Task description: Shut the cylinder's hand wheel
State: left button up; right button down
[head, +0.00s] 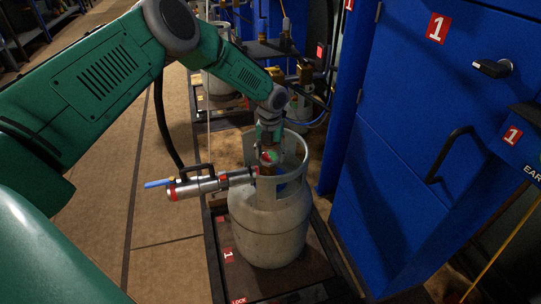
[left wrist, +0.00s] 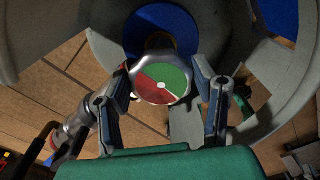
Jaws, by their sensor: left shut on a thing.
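The grey gas cylinder (head: 268,238) stands upright on a dark platform, with a collar around its top. Its hand wheel (head: 270,157), with red and green halves, sits inside the collar. The wheel also shows face-on in the left wrist view (left wrist: 160,83), red at lower left and green at upper right. My left gripper (head: 267,146) reaches down from above into the collar. In the left wrist view its two fingers (left wrist: 161,74) stand on either side of the wheel and it is shut on the wheel. My right gripper is in neither view.
A silver filling head (head: 205,185) with a blue lever joins the cylinder's valve side from the left, with a black hose. The platform (head: 222,262) carries a red "1" label. A blue cabinet (head: 400,150) stands close on the right. Another cylinder (head: 222,85) stands behind.

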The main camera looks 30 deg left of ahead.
aim_at(270, 155)
pick_arm(q)
jog(key=shift+w+a+r, duration=0.1)
jog(key=shift+w+r, duration=0.1)
jog(key=shift+w, duration=0.05)
jog(key=o, duration=1.2)
jog(key=shift+c, duration=0.2)
jog(key=shift+f, duration=0.1)
jog(key=shift+s, duration=0.1)
jog(key=shift+r, duration=0.2)
notch_tip(270, 155, up, 11)
jog(key=shift+r, duration=0.2)
